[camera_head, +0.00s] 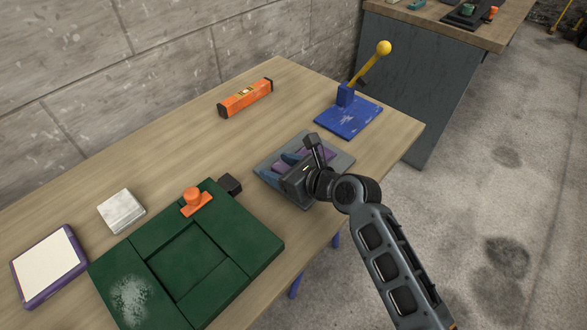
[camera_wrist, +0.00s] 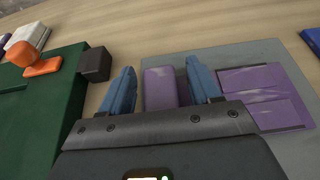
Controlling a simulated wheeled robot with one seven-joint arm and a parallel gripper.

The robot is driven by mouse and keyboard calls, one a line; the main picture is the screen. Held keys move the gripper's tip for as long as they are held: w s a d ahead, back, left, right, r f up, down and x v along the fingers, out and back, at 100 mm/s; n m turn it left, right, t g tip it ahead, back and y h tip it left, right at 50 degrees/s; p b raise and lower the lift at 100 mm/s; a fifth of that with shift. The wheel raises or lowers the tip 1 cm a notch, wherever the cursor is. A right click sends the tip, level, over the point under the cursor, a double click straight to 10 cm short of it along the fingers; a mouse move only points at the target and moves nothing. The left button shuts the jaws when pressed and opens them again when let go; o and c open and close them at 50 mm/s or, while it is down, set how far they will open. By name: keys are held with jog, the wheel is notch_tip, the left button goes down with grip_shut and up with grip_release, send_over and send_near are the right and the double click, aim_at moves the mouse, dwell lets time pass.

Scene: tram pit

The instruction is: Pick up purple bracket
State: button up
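A purple bracket (camera_wrist: 162,88) lies on a grey tray (camera_wrist: 215,55). In the wrist view, its near end is hidden behind my gripper's body. My gripper (camera_wrist: 160,68) is open, with one blue finger on each side of this purple piece. Narrow gaps show between the piece and both fingers. Another flat purple part (camera_wrist: 265,98) with recessed panels lies on the tray to the right; I cannot tell whether the two are joined. In the head view, my gripper (camera_head: 290,160) is low over the tray (camera_head: 340,160) and hides much of it.
A green fixture (camera_head: 245,225) with an orange knob (camera_head: 193,198) and a black block (camera_head: 230,184) stands close left. A blue base with a yellow-knobbed lever (camera_head: 348,118) and an orange level (camera_head: 245,98) stand behind. A white block (camera_head: 121,210) is farther left.

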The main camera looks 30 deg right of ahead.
jog(key=c, duration=1.1)
jog(key=shift+r, duration=0.15)
